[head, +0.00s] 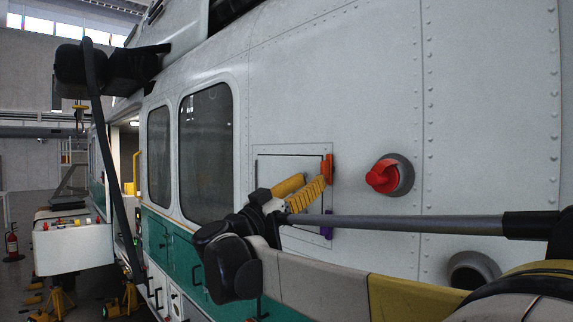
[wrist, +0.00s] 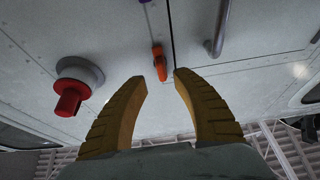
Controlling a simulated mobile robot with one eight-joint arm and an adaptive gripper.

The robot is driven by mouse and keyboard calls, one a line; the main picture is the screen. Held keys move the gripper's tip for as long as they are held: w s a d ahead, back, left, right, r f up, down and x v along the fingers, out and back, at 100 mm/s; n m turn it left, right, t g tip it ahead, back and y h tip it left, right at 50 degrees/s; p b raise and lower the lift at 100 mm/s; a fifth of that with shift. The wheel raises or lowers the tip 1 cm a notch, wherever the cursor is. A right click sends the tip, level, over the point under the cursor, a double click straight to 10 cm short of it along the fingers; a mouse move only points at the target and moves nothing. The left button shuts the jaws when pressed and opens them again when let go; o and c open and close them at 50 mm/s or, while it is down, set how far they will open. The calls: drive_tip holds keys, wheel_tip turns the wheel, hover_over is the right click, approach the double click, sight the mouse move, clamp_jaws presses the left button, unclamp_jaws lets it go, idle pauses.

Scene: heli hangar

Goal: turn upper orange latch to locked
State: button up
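The upper orange latch (head: 327,169) is on the right edge of a square panel on the white helicopter side. In the wrist view, the orange latch (wrist: 159,63) appears in line with the gap between my fingertips. My gripper (head: 314,181) has two yellow ribbed fingers, pointing at the panel close to the latch. In the wrist view my gripper (wrist: 160,77) is open, with a clear gap between its tips. I cannot tell whether either finger touches the latch. A purple latch (head: 326,232) sits lower on the same panel edge, partly behind my arm.
A red knob on a grey round base (head: 390,175) sticks out right of the panel; it also shows in the wrist view (wrist: 72,90). A grey bar handle (wrist: 218,30) shows in the wrist view. A round grey port (head: 472,268) is lower right. Windows (head: 207,150) lie left.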

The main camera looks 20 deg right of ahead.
sight(322, 172)
drive_tip(key=p+x, duration=0.1)
drive_tip(key=x, duration=0.5)
drive_tip(key=shift+p, duration=0.3)
drive_tip(key=shift+w, duration=0.1)
clamp_jaws()
